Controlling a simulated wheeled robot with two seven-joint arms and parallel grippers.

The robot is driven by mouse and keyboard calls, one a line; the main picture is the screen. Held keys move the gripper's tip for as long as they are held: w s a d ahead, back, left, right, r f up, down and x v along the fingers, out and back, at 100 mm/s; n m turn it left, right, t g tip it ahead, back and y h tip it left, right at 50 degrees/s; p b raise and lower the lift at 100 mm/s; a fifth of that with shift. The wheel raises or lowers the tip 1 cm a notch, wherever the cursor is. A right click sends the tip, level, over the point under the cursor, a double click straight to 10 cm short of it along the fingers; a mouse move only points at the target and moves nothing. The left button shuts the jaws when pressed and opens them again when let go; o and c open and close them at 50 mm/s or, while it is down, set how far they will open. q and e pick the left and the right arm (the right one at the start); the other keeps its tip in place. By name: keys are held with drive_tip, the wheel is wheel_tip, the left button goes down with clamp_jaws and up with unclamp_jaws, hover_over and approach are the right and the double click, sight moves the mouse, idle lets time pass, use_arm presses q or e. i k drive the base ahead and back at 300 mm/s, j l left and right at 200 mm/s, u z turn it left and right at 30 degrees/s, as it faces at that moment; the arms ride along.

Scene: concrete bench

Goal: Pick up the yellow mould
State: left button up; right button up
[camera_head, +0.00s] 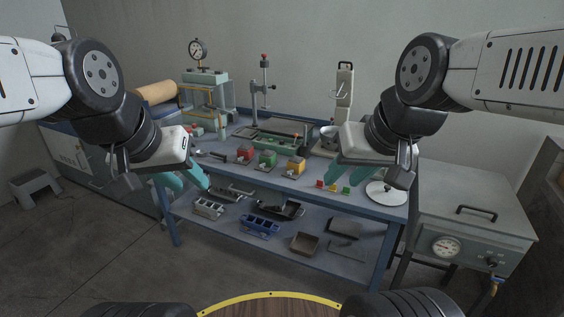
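The yellow mould (296,165) is a small block-shaped piece on the bench top, at the right end of a row with a green mould (267,158) and a red mould (246,153). My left gripper (186,181) hangs at the bench's left front, with its teal fingers apart and nothing between them. It is well left of the yellow mould. My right gripper (343,177) is just right of the yellow mould and apart from it. Its teal fingers look spread and empty, partly hidden by the wrist.
Small red (320,184), yellow (332,188) and green (346,190) pieces lie near the front edge, close to my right gripper. A round white plate (385,194) is at the right. A press with a gauge (198,49) and a stand (264,90) rise behind. The lower shelf (279,248) holds trays.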

sight(294, 167)
drive_tip(key=i+j+z, duration=0.4)
drive_tip(key=i+j, duration=0.75)
drive_tip(key=i, duration=0.1)
